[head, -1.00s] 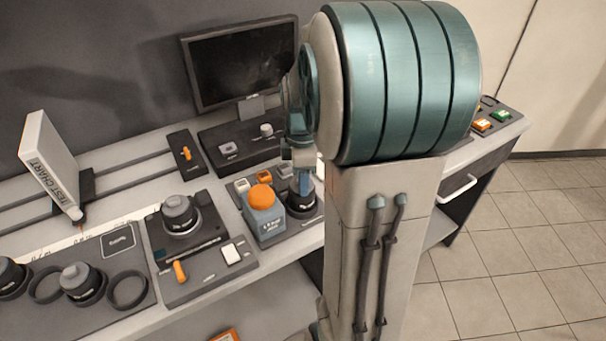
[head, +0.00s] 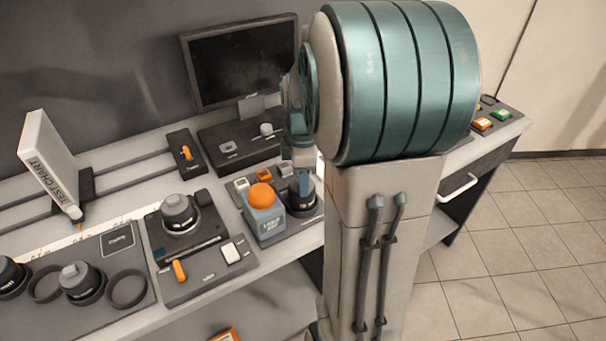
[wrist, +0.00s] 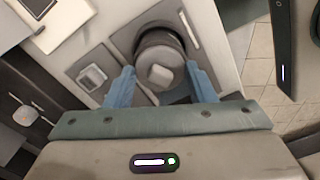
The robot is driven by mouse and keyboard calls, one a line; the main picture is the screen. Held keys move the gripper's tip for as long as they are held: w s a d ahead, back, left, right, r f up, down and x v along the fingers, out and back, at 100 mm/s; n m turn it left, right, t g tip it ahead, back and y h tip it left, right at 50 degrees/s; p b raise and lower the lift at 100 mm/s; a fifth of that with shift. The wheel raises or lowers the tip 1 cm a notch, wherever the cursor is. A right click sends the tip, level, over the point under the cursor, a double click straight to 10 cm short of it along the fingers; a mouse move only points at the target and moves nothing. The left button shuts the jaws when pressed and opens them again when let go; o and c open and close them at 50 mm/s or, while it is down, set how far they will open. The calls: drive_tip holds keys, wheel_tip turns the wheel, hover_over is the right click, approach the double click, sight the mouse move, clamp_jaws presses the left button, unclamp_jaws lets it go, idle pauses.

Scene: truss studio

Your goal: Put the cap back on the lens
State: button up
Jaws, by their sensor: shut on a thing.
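My gripper (wrist: 159,72) has its two blue fingers on opposite sides of a dark round cap (wrist: 160,50) with a square grey knob, and is shut on it. The view is from above; the lens under the cap is mostly hidden, so I cannot tell whether the cap is seated. In the head view, a blue finger of my gripper (head: 304,184) is in front of a dark lens (head: 303,206) beside the orange-topped bottle (head: 264,218). My arm hides part of this spot.
Another capped lens (head: 178,214) stands on a dark station to the left. More lenses and rings sit on a grey mat (head: 130,316) at the far left. A test chart (head: 50,165) and a monitor (head: 240,65) stand behind. A button box (head: 496,112) is at right.

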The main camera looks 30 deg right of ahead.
drive_tip(key=o, duration=1.5)
drive_tip(key=shift+r, duration=0.15)
drive_tip(key=shift+r+p, duration=2.7)
drive_tip(key=shift+r, duration=0.7)
clamp_jaws()
